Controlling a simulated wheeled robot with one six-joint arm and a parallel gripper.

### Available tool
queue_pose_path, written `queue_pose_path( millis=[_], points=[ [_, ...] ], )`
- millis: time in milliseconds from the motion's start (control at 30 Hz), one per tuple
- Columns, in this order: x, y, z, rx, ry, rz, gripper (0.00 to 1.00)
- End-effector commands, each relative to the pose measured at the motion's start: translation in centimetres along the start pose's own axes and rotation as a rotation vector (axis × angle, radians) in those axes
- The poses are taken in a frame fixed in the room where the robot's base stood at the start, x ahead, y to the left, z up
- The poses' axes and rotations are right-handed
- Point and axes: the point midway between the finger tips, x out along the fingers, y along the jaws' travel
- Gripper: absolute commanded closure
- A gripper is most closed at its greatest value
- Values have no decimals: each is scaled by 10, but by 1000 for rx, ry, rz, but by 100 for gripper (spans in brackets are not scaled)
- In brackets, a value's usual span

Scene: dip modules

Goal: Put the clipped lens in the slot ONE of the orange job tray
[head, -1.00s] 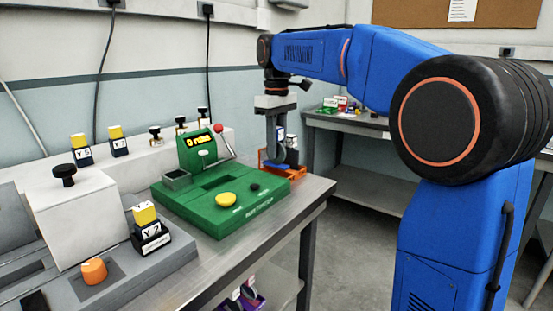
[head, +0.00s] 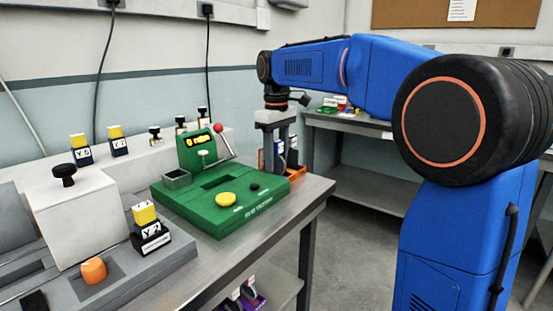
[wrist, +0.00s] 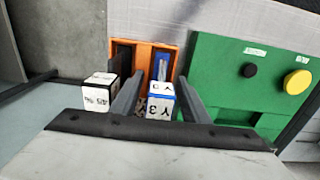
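In the wrist view a module with a blue body and a white top marked Y 3 (wrist: 160,103) stands between the two fingers of my gripper (wrist: 158,88). Narrow gaps show beside its top, so the fingers look open around it. The orange job tray (wrist: 147,45) is beneath and behind. A dark module with a white top (wrist: 100,92) stands left of the left finger. In the head view my gripper (head: 279,155) is down over the orange tray (head: 263,162), which the fingers partly hide. The slot numbers and the modules' bases are hidden.
The green machine (head: 215,205) stands close beside the tray, with a yellow button and a red-knobbed lever (head: 218,128). Several yellow-topped modules, including one marked Y 2 (head: 149,232), stand on the grey equipment at left. A second bench (head: 350,122) is behind.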

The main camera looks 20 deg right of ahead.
Motion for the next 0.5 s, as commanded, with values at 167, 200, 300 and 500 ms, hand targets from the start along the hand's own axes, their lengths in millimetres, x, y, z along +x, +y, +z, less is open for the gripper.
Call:
queue_pose_path(
  millis=[167,200,300,500],
  points=[
    [-7,0,0,0,1,1,58],
    [-11,0,0,0,2,1,58],
    [-26,0,-1,0,2,1,58],
    [-65,1,-1,0,3,1,58]
  ],
)
